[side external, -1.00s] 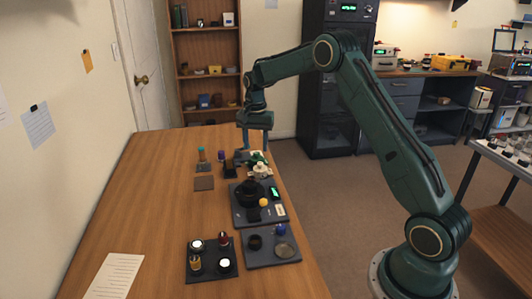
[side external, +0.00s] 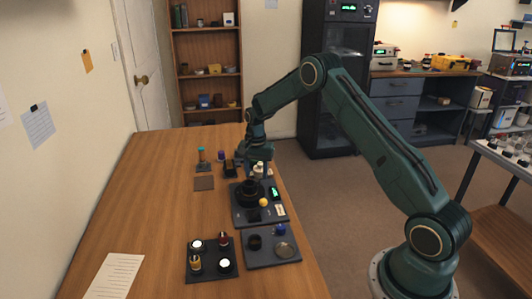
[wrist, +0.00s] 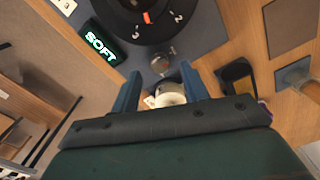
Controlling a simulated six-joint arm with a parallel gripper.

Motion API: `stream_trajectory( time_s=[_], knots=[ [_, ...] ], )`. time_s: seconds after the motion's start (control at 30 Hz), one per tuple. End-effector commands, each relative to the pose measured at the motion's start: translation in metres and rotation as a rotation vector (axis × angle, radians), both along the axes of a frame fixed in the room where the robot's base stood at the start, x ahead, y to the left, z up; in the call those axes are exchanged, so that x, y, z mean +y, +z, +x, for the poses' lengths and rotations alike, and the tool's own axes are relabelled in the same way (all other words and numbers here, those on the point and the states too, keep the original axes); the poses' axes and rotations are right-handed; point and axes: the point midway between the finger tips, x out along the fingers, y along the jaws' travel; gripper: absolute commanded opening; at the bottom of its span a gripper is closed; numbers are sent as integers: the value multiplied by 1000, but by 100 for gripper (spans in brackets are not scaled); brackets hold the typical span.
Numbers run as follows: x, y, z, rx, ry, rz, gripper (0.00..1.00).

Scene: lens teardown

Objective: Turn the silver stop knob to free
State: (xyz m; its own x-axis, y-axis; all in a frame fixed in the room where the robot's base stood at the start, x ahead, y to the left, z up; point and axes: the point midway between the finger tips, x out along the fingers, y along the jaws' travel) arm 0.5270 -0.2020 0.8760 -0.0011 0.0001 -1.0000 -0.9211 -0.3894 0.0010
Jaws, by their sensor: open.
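The silver stop knob (wrist: 163,62) shows in the wrist view at the edge of the grey base plate, just below a black dial (wrist: 145,18) with an orange mark and white numerals. Beside it a small display (wrist: 102,43) reads SOFT in green. My gripper (wrist: 160,72) is open and empty, its two blue fingers to either side and slightly short of the knob. A cream round part (wrist: 168,94) shows between the fingers. In the side view, my gripper (side external: 258,170) is low at the far end of the base plate (side external: 240,218) and hides the knob.
A yellow ball (side external: 263,202) sits on the plate near the black dial. A dark block (wrist: 236,80) stands close to the right finger in the wrist view. Nearer the camera are two trays (side external: 272,262) (side external: 208,281) with small parts.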

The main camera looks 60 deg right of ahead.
Motion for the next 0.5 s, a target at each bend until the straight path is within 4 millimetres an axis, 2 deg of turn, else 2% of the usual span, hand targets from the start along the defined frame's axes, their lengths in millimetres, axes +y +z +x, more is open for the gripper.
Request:
stream_trajectory(
  time_s=[0.2,0.5],
  knots=[
    [0,-22,0,0,0,0,45],
    [0,-30,0,0,0,-1,45]
  ],
)
